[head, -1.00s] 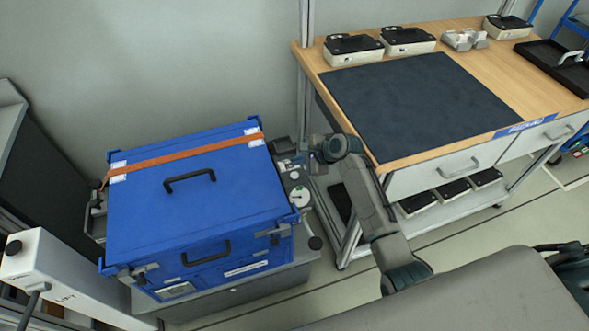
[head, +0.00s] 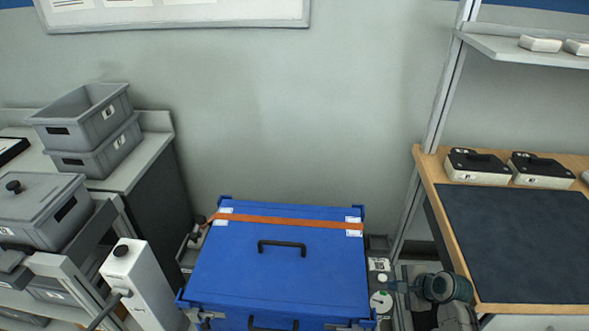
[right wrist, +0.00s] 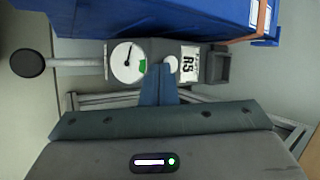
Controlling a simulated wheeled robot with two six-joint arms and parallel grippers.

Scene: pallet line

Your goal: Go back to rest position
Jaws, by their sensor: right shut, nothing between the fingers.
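My right gripper (head: 396,286) is shut with nothing in it, at the right side of a blue case (head: 280,268). In the right wrist view its closed blue fingers (right wrist: 158,84) point at a grey block with a white dial gauge (right wrist: 128,62) and a label marked R5 (right wrist: 189,64). I cannot tell whether the fingertips touch it. The case is closed, with a black handle and an orange strap (head: 290,221) across its lid. My left gripper is in neither view.
A wooden workbench (head: 428,165) with a dark mat stands close on the right. Grey bins (head: 85,110) sit on a counter at the left. A white post (head: 143,285) with a black knob stands left of the case. The wall behind is bare below a board.

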